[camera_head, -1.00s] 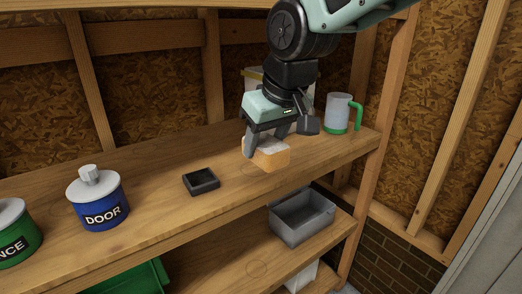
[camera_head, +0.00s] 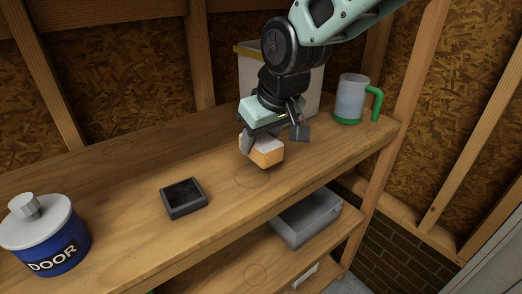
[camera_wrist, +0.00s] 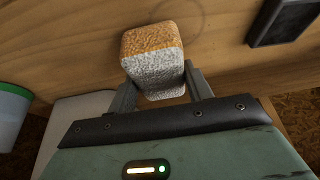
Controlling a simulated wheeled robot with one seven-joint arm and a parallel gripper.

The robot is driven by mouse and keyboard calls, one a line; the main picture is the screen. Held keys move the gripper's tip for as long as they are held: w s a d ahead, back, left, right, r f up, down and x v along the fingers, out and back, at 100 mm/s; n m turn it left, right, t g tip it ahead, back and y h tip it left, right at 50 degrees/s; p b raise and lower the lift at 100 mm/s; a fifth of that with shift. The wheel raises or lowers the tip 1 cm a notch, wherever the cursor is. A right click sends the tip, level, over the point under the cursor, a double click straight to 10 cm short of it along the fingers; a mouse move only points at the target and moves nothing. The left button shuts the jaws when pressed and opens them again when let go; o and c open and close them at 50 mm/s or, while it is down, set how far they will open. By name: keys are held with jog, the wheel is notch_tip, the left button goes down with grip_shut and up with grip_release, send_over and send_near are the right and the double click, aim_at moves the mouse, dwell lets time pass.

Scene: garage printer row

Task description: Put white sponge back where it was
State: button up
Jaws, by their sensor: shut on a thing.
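The sponge (camera_head: 262,151) is a small block, orange on one part and speckled white on the other. My gripper (camera_head: 262,139) is shut on it, one finger on each side, and points down over the upper wooden shelf. In the wrist view the sponge (camera_wrist: 153,60) sits between the fingertips (camera_wrist: 158,88), its orange part away from the gripper. It appears held just above the shelf board; a gap is hard to judge. A faint ring mark (camera_head: 252,177) lies on the board just in front of it.
A black square tray (camera_head: 184,198) stands left of the sponge, and a blue DOOR can (camera_head: 45,240) farther left. A green-handled mug (camera_head: 351,98) stands at the right, and a pale container (camera_head: 252,72) behind my gripper. A grey bin (camera_head: 305,219) sits on the lower shelf.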

jog(key=shift+f, duration=1.7)
jog(key=o, duration=0.9)
jog(key=v, duration=1.2)
jog(key=s+d+f+g, duration=0.1)
jog(key=s+d+f, duration=0.2)
jog(key=s, duration=0.3)
jog(key=s+d+f+g+h, duration=0.1)
jog(key=s+d+f, duration=0.2)
jog(key=s+f, duration=0.2)
jog(key=s+d+f+g+h, duration=0.1)
jog(key=s+d+f, duration=0.2)
jog(key=s, duration=0.6)
jog(key=shift+s+d+f+n+g, duration=0.1)
jog(key=shift+s+f+n+g, duration=0.05)
jog(key=shift+f+n+g, duration=0.35)
